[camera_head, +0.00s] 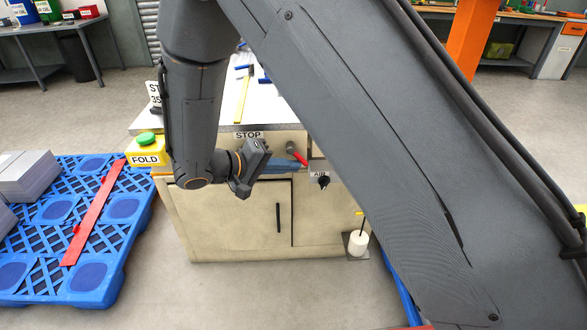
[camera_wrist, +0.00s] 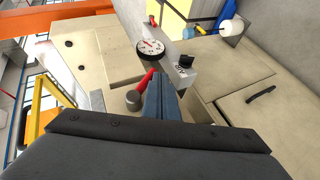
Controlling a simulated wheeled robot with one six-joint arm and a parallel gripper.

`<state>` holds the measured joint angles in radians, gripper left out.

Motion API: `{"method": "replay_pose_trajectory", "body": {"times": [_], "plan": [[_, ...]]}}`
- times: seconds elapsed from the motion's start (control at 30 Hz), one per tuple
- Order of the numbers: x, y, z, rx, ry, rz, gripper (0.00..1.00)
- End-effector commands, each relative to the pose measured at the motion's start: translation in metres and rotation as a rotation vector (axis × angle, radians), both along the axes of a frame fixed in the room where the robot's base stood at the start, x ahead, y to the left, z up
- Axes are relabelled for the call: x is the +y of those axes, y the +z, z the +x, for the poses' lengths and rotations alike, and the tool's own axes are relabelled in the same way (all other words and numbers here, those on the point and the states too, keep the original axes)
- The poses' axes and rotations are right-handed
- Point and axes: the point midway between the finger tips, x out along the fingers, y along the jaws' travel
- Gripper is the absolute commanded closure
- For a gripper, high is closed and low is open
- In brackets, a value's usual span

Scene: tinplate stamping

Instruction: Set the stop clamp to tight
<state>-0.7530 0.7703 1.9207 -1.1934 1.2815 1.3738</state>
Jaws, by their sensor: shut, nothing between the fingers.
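In the wrist view the red handle (camera_wrist: 145,82) slants up and right from the grey hub (camera_wrist: 133,100). My gripper (camera_head: 303,166) reaches from the left along the cabinet front, its bluish fingers shut and empty. In the wrist view the shut fingers (camera_wrist: 158,82) lie just right of the red handle; I cannot tell whether they touch it. No tight or loose marking is readable.
A dark AIR knob (camera_head: 323,182) sits close to the right of the fingers, and a round gauge (camera_wrist: 150,50) is nearby. A green FOLD button (camera_head: 147,138) is at the left. A blue pallet (camera_head: 130,262) stands left and a white cylinder (camera_head: 357,243) stands at the cabinet's lower right.

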Motion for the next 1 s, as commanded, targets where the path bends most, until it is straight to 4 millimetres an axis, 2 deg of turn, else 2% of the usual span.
{"method": "replay_pose_trajectory", "body": {"times": [0.4, 1.0], "plan": [[-0.013, 0.0, 0.001, 0.0, -0.005, 0.001, 1.0], [-0.013, 0.0, 0.0, 0.001, -0.004, 0.002, 1.0]]}}
